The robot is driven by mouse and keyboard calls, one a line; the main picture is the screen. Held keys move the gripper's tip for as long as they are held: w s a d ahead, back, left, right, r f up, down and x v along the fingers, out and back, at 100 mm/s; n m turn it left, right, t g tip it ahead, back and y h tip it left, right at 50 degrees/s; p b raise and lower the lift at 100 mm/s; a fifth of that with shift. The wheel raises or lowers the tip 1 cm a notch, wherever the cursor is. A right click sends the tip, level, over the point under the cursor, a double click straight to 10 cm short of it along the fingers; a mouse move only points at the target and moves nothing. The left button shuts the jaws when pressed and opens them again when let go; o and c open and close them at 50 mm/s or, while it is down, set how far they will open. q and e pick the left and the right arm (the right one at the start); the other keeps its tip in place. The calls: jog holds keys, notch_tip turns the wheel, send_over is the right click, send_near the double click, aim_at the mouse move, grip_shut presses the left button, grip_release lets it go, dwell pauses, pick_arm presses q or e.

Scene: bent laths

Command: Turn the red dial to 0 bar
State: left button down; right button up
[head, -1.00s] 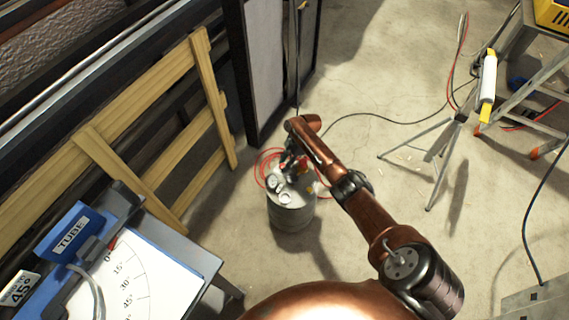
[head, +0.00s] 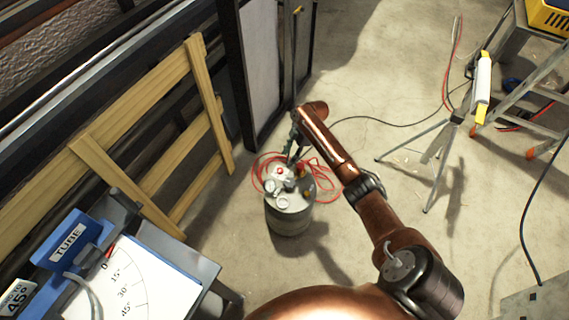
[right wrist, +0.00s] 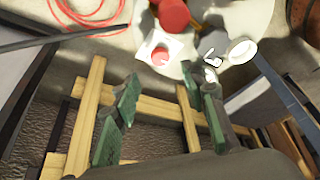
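A grey canister (head: 289,218) stands on the floor with gauges (head: 282,201) and fittings on its top. A small red round part (head: 280,171) sits on a white plate there; it also shows in the right wrist view (right wrist: 160,55). A larger red knob (right wrist: 173,15) stands beside it in that view. I cannot tell for sure which is the dial, and no scale reading is legible. My right gripper (head: 291,153) is just beyond the canister top in the head view. Its green fingers (right wrist: 160,88) are apart and hold nothing. My left gripper is out of view.
Red hose (head: 322,180) lies coiled around the canister. A wooden frame (head: 200,110) and dark panels stand at left. A table with a protractor board (head: 150,285) is at lower left. A tripod (head: 440,150) stands at right.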

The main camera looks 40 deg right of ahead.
jog(key=v, duration=0.3)
jog(key=shift+d+r, duration=0.1)
jog(key=shift+r, duration=0.15)
dwell(0.4)
